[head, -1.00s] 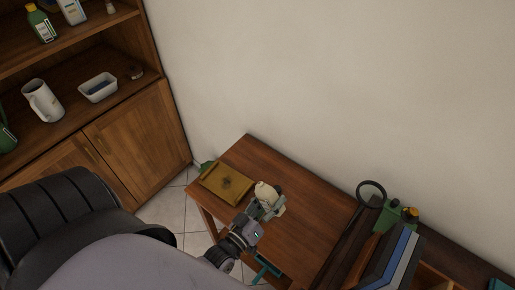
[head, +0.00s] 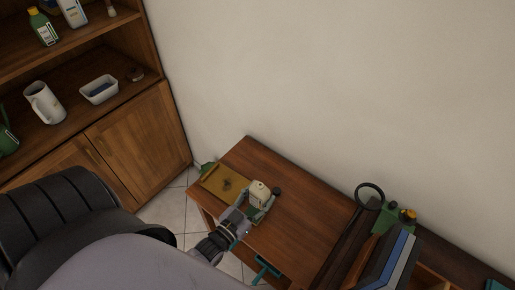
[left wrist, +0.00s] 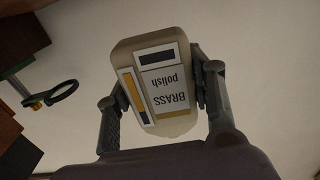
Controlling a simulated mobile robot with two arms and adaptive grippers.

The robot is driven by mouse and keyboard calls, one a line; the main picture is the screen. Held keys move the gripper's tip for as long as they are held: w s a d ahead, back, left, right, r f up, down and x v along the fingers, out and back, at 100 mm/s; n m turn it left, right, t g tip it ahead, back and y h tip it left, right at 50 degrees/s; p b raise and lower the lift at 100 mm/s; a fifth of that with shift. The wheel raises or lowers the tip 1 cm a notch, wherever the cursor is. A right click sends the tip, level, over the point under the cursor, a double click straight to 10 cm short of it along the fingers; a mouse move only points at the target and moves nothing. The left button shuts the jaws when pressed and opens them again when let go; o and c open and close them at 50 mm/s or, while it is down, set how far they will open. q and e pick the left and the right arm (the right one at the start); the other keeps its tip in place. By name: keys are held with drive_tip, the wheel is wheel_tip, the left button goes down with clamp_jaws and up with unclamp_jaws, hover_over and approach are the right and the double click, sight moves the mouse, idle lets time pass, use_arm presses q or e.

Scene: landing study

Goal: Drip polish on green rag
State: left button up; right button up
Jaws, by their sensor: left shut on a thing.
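My left gripper (head: 251,207) is shut on a cream bottle (head: 260,190), holding it above the small wooden table. In the left wrist view the bottle (left wrist: 158,88) sits between both fingers, its label reading "BRASS polish" upside down in the picture. In the head view the bottle looks roughly upright, beside the right edge of a mustard-yellow cloth (head: 211,180). The cloth lies flat near the table's left end and has a dark spot on it. A small green thing (head: 205,168) shows at the table's left corner; I cannot tell whether it is a rag. My right gripper is out of view.
The wooden table (head: 297,213) is bare right of the bottle. At its right stand a black ring-shaped thing (head: 369,185), a green item (head: 388,218) and upright books (head: 392,262). A shelf cabinet (head: 140,125) holds a jug and white tub.

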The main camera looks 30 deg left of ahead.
use_arm(q)
drive_tip(key=d+r+p, duration=0.3)
drive_tip(key=d+r, duration=0.1)
drive_tip(key=shift+s+d, duration=0.2)
drive_tip(key=shift+d, duration=0.15)
drive_tip(key=shift+d, duration=0.1)
idle(0.4)
drive_tip(key=s+r+b, duration=0.1)
drive_tip(key=r+b, duration=0.2)
drive_tip(key=r, duration=0.5)
drive_tip(key=s+r+y+b, duration=0.1)
drive_tip(key=s+r+b, duration=0.1)
drive_tip(key=r, duration=0.7)
drive_tip(key=shift+s+d+n+b, duration=0.25)
drive_tip(key=shift+n+b, duration=0.15)
drive_tip(key=shift+b, duration=0.45)
